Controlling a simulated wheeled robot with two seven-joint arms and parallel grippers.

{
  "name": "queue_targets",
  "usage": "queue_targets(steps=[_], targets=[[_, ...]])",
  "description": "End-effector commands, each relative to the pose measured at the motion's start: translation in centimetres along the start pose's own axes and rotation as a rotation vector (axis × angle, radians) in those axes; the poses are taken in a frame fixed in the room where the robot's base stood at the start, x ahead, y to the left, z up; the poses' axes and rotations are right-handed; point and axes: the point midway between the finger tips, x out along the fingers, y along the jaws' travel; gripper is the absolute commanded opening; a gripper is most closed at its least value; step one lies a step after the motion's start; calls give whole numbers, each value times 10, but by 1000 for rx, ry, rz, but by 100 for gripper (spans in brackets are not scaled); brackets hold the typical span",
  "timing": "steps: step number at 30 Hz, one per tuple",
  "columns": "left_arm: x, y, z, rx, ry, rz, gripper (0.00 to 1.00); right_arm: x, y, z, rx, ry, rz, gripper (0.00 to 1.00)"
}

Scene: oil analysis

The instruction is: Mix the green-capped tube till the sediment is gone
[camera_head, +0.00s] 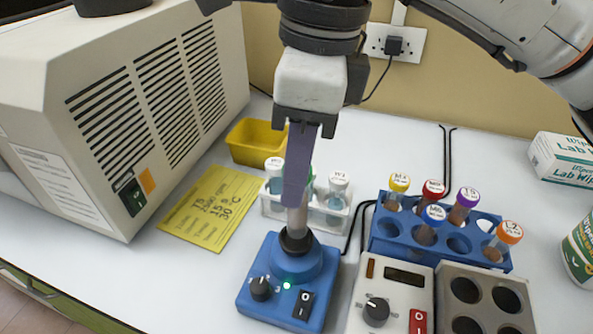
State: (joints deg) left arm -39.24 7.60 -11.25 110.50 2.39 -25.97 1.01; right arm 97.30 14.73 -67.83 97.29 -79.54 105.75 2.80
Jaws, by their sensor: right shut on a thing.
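My right gripper (296,185) comes down from the top middle. Its purple fingers are shut on a tube (297,220) held roughly upright. The tube's lower end meets the black cup (296,240) of a blue vortex mixer (265,305), whose green light is lit. The fingers hide most of the tube; a bit of green shows beside them, but I cannot tell if it is this tube's cap. Any sediment inside is too small to see. My left gripper is not in view.
A white rack (272,212) with white-capped tubes stands behind the mixer. A blue rack (385,245) with several coloured-cap tubes, a control unit (388,290) and a block with wells (485,272) are at right. A large vented machine (105,60) fills the left.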

Motion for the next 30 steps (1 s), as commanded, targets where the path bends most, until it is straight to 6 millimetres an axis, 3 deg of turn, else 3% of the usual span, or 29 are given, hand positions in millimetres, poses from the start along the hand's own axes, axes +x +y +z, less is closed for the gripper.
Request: queue_targets(steps=[19,30], targets=[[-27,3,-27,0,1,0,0,-55,0,7,-1,-1,-1,0],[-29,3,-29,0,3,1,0,-59,0,7,-1,0,0,0]])
